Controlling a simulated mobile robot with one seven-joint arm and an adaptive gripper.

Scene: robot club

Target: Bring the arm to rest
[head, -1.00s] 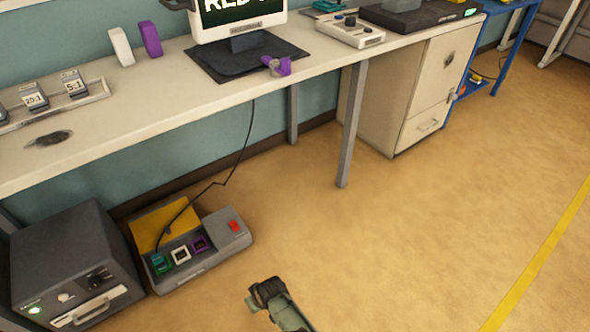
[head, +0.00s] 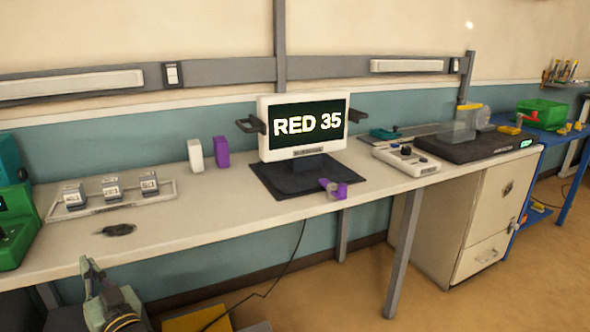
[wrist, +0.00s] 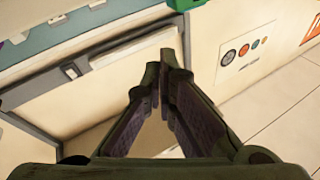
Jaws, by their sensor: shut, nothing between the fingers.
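My gripper (wrist: 161,72) shows in the wrist view, its two dark fingers running up the middle with the tips together and nothing held. It is in the air, clear of the objects in that view. A green-grey part of my arm (head: 104,300) shows at the lower left of the head view, in front of the bench edge.
A long white bench (head: 215,217) carries a monitor (head: 303,127) reading RED 35, a tray of weights (head: 70,212), a purple block (head: 222,152) and a control box (head: 407,160). A cabinet (head: 487,215) stands under its right end. Floor at lower right is clear.

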